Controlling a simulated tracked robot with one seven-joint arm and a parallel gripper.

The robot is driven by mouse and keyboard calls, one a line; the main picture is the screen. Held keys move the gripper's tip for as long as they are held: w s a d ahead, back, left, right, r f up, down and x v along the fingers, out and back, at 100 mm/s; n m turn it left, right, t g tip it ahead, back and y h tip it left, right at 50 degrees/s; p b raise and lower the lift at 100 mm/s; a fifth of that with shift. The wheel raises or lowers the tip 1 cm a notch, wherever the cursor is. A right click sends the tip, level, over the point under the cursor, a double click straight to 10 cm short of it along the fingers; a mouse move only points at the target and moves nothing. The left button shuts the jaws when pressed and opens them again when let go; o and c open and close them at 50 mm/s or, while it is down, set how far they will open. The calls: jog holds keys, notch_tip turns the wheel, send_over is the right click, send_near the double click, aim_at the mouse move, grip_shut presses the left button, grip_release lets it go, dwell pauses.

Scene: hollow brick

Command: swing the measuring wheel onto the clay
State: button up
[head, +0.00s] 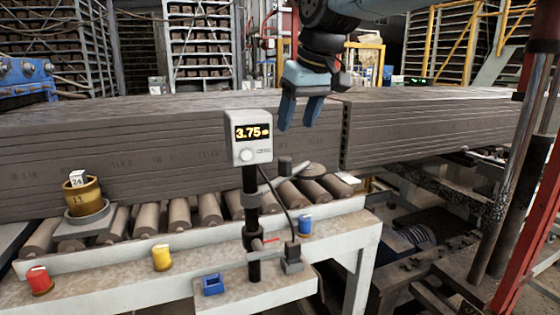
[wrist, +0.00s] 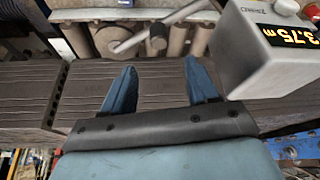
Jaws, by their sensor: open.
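The clay (head: 150,140) is a long grey-brown ribbed column lying across the rollers, with a dark cut or joint right of centre. It also shows in the wrist view (wrist: 230,125). In the wrist view the wheel (wrist: 126,36) is partly seen on a pale lever, beside a dark upright knob (wrist: 157,42). A gap to the clay seems to show, but contact is hard to judge. My gripper (head: 298,125) is open and empty, fingers down, above the wheel and knob.
A display box (head: 252,137) reading 3.75 stands on a black post close to my gripper; it also fills the upper right of the wrist view (wrist: 270,50).

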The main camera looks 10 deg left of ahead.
aim_at(286, 159)
jog(key=x, duration=1.1)
jog(key=shift+w+f, duration=0.1)
jog(key=shift+f, duration=0.25)
jog(key=shift+c, duration=0.2)
